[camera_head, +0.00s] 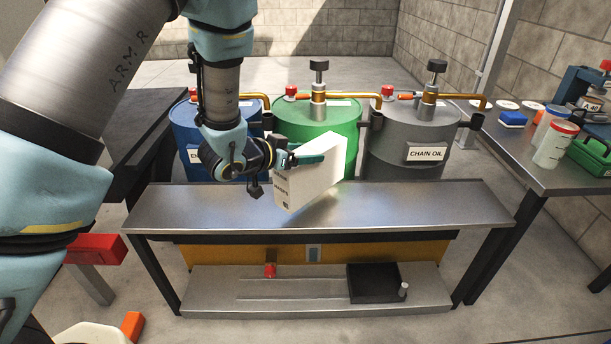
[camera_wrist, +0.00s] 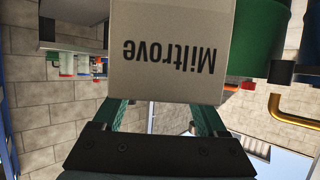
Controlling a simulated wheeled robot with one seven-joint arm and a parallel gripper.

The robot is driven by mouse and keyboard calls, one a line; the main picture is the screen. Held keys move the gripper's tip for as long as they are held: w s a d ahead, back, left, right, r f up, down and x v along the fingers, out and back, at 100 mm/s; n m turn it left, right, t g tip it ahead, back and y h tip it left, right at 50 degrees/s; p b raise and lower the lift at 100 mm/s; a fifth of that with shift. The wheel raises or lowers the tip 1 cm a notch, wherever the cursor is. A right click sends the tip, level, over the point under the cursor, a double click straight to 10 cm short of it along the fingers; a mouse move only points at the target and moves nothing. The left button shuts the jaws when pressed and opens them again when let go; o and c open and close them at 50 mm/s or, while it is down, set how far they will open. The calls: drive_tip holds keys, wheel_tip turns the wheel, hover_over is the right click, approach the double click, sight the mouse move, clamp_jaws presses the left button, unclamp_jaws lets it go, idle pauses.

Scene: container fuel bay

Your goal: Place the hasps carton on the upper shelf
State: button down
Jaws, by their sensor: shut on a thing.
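The pale carton (camera_head: 310,186) is in my gripper (camera_head: 303,160), over the middle of the steel bench's upper shelf (camera_head: 420,207). It looks tilted, and small dark print shows on its left face, too small to read surely. I cannot tell whether its lower corner touches the steel. My gripper is shut on the carton near its top edge. In the wrist view the carton (camera_wrist: 170,75) fills the upper middle between the fingers, with "Miltrove" printed upside down.
Blue (camera_head: 183,112), green (camera_head: 340,125) and grey (camera_head: 385,150) drums with pumps stand behind the bench. The lower shelf (camera_head: 225,290) holds a black tray (camera_head: 373,283) and a small red item (camera_head: 270,270). A side table (camera_head: 530,175) with containers stands right. The upper shelf is clear either side.

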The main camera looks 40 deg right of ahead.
drive_tip(key=shift+f+b, duration=0.3)
drive_tip(key=shift+f, duration=1.95)
drive_tip(key=shift+f, duration=0.2)
unclamp_jaws()
drive_tip(key=shift+r, duration=0.1)
